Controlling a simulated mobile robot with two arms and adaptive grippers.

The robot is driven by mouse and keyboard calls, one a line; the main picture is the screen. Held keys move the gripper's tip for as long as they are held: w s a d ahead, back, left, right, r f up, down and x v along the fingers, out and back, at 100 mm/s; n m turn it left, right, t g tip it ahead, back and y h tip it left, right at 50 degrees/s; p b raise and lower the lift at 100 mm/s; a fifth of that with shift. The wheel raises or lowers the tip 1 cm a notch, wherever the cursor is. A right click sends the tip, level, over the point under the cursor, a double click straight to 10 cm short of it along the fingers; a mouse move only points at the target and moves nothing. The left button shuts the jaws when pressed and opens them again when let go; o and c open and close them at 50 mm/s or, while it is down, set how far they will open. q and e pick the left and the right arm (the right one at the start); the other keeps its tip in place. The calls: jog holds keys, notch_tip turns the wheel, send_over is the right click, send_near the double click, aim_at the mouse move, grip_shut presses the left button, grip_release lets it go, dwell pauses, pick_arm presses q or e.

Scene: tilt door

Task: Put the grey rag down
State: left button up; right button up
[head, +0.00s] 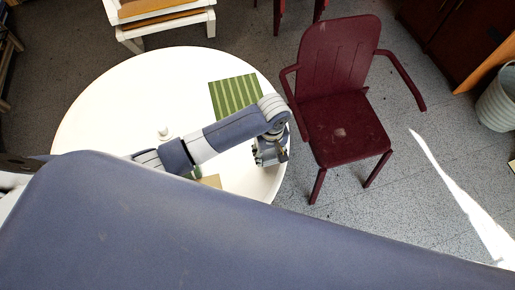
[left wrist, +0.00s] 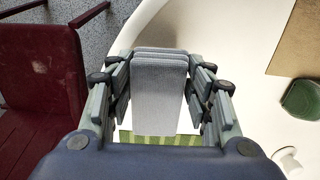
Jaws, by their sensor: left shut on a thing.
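My left gripper (head: 270,155) is over the right edge area of the round white table (head: 105,100). In the left wrist view the grey rag (left wrist: 160,95), folded in layers, sits between the fingers, and the gripper is shut on it. The rag hangs above the table; I cannot tell whether it touches the top. In the head view the rag is not clearly visible behind the gripper. My right gripper is not in view.
A green striped mat (head: 235,98) lies near the gripper. A tan board (left wrist: 298,42), a dark green object (left wrist: 302,98) and a small white item (head: 164,132) are also on the table. A dark red chair (head: 340,125) stands close to the right edge. The table's far left is clear.

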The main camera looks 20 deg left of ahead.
pick_arm(q)
jog(key=a, duration=0.1)
jog(key=w+a, duration=0.1)
jog(key=shift+a+f, duration=0.1)
jog(key=shift+a, duration=0.3)
jog(key=shift+a+f+p, duration=0.3)
jog(key=shift+f, duration=0.35)
jog(key=shift+a+f+p, duration=0.25)
jog(key=shift+a+f, duration=0.05)
jog(key=shift+f, duration=0.3)
jog(key=shift+w+d+f, duration=0.1)
jog(key=shift+f, duration=0.5)
jog(key=shift+f, duration=0.15)
jog(key=o, duration=0.9)
jog(key=shift+o, duration=0.2)
